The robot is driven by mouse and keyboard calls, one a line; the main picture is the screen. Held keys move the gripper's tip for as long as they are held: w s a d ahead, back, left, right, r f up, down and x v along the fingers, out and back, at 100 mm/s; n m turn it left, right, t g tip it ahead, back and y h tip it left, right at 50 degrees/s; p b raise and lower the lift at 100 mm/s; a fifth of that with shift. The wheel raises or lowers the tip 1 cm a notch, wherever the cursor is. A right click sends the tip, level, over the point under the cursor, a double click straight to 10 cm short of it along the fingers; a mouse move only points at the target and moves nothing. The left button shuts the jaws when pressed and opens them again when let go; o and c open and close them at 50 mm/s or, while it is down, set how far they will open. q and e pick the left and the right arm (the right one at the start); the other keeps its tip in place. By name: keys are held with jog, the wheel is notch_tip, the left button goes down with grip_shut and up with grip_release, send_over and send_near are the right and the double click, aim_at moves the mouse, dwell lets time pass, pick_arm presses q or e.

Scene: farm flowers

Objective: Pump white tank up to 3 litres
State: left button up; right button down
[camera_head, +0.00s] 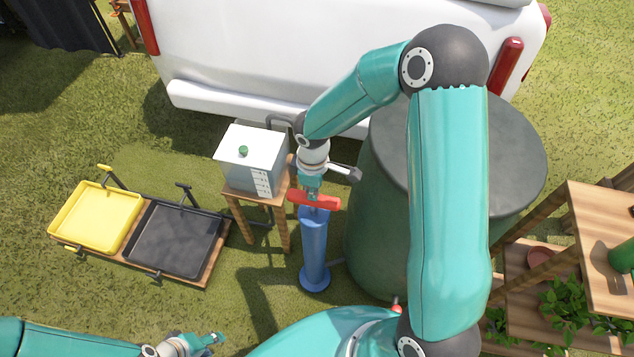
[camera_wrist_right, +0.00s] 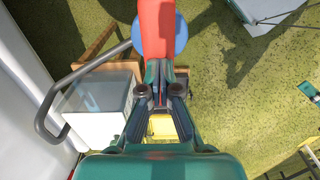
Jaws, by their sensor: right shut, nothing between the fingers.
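The white tank (camera_head: 236,170) stands on a small wooden stand, with a green knob on its lid and a marked scale on its front. I cannot read its level. It also shows in the right wrist view (camera_wrist_right: 98,112). The blue pump (camera_head: 315,255) stands upright on the grass to its right. The red pump handle (camera_head: 325,203) is low, close above the cylinder; it also shows in the right wrist view (camera_wrist_right: 157,28). My right gripper (camera_head: 311,190) is shut and empty at the handle; I cannot tell whether they touch. My left gripper (camera_head: 214,342) is low at the front, away from the pump.
A large green barrel (camera_head: 375,225) stands close to the right of the pump. A white vehicle (camera_head: 240,60) is behind. A yellow tray (camera_head: 97,184) and a dark tray (camera_head: 175,270) are at the left. Wooden shelves (camera_head: 600,200) with plants are at the right.

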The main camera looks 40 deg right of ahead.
notch_tip(320, 180, down, 4)
jog(key=shift+r+b, duration=0.2)
jog(key=shift+b, duration=0.75)
pick_arm(q)
notch_tip(320, 180, down, 3)
jog(key=shift+s, duration=0.1)
pick_arm(e)
jog(key=shift+s, duration=0.15)
pick_arm(q)
jog(key=shift+r, duration=0.1)
pick_arm(e)
jog(key=shift+r, duration=0.1)
jog(key=shift+r+p, duration=0.25)
jog(key=shift+p, duration=0.15)
notch_tip(320, 180, up, 5)
jog(key=p, duration=0.3)
jog(key=shift+f, duration=0.2)
pick_arm(q)
notch_tip(320, 180, up, 3)
jog(key=shift+r, duration=0.15)
pick_arm(e)
notch_tip(320, 180, up, 9)
